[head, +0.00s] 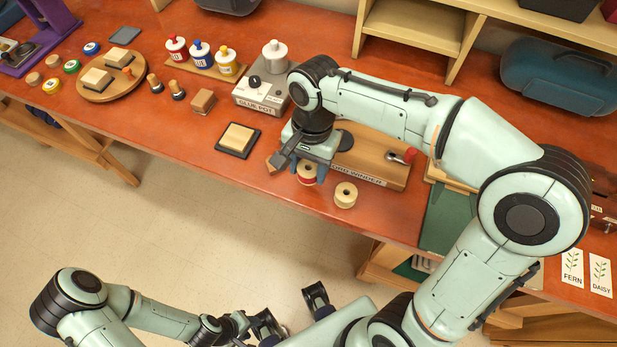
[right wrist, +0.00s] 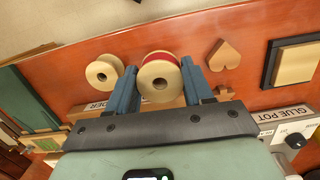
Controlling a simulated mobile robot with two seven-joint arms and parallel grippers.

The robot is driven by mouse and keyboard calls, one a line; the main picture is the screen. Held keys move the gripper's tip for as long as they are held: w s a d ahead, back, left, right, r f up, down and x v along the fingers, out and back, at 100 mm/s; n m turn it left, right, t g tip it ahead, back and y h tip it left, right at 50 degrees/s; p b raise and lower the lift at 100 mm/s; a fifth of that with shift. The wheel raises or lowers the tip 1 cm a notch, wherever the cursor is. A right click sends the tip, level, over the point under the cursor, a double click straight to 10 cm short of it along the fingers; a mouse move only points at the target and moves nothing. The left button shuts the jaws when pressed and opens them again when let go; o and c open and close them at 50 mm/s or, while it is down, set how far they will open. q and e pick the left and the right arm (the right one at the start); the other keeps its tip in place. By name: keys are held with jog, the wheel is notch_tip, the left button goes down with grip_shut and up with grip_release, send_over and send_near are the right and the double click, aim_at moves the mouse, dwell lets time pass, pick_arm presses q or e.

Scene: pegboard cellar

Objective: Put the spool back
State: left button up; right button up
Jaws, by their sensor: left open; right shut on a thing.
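A spool wound with red (head: 307,175) is between the fingers of my right gripper (head: 307,168), at the front edge of the wooden cord winder (head: 375,155). My right gripper is shut on it. In the right wrist view the red spool (right wrist: 160,84) sits between the two blue fingers. I cannot tell whether it touches the table. A second spool with pale winding (head: 345,195) stands beside it to the right, apart; it also shows in the right wrist view (right wrist: 104,72). My left gripper (head: 292,313) is open and empty, low in front of the table.
A grey glue pot (head: 262,96) stands behind and left of my right gripper. A dark-framed pale block (head: 238,138) lies left of it. A wooden heart (right wrist: 223,54) lies close to the fingers. A green mat (head: 450,215) is to the right. The table's front edge is near.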

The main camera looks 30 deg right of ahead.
aim_at(308, 187)
jog(key=shift+f+b, duration=0.35)
jog(key=shift+f, duration=1.95)
jog(key=shift+f, duration=0.15)
jog(key=o, duration=1.1)
jog(key=shift+r, duration=0.3)
jog(key=r, duration=0.4)
jog(key=r+p, duration=0.1)
jog(key=r, duration=0.2)
jog(key=w+d+r+p, duration=0.1)
jog(key=r, duration=0.3)
jog(key=shift+r, duration=0.35)
